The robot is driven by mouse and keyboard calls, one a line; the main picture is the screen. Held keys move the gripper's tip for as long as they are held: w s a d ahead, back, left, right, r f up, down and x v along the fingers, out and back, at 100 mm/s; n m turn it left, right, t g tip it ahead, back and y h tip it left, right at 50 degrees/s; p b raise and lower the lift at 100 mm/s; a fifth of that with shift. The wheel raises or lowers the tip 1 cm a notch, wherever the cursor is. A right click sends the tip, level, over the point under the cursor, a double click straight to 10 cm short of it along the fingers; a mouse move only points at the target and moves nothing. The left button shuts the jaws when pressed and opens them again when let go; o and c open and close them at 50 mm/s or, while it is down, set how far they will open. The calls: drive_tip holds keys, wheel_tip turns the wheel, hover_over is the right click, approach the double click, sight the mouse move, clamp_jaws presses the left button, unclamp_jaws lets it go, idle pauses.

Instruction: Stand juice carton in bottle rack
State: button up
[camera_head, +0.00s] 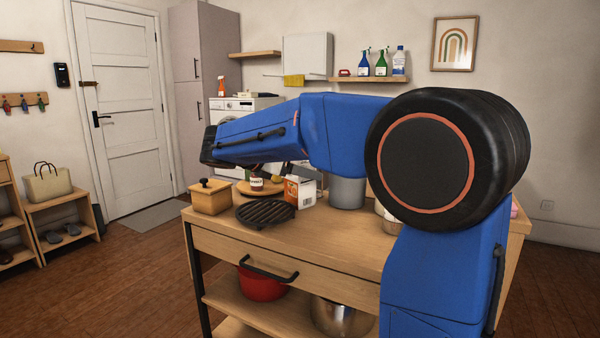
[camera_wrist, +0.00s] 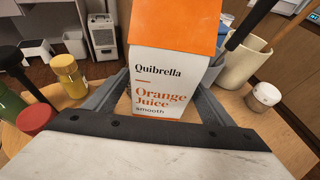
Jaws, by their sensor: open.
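The juice carton (camera_wrist: 165,70) is white with an orange top and reads "Quibrella Orange Juice smooth". It stands upright in the middle of the wrist view. In the head view, a white and orange carton (camera_head: 303,192) stands on the wooden worktop, partly behind my arm. My gripper (camera_wrist: 163,92) is open, with one finger on each side of the carton's lower part. I cannot tell whether either finger touches it. The carton's base is hidden in the wrist view. I cannot make out a bottle rack in either view.
On the worktop (camera_head: 325,232) are a black ridged grill plate (camera_head: 265,212), a lidded wooden box (camera_head: 210,197) and a grey pot (camera_head: 347,192). The wrist view shows a yellow jar (camera_wrist: 69,76), a red-lidded jar (camera_wrist: 37,119), a utensil holder (camera_wrist: 244,62) and a small jar (camera_wrist: 265,96) around the carton.

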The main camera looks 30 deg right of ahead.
drive_tip(key=shift+c, duration=0.7)
drive_tip(key=c, duration=1.5)
drive_tip(key=shift+r, duration=0.1)
clamp_jaws()
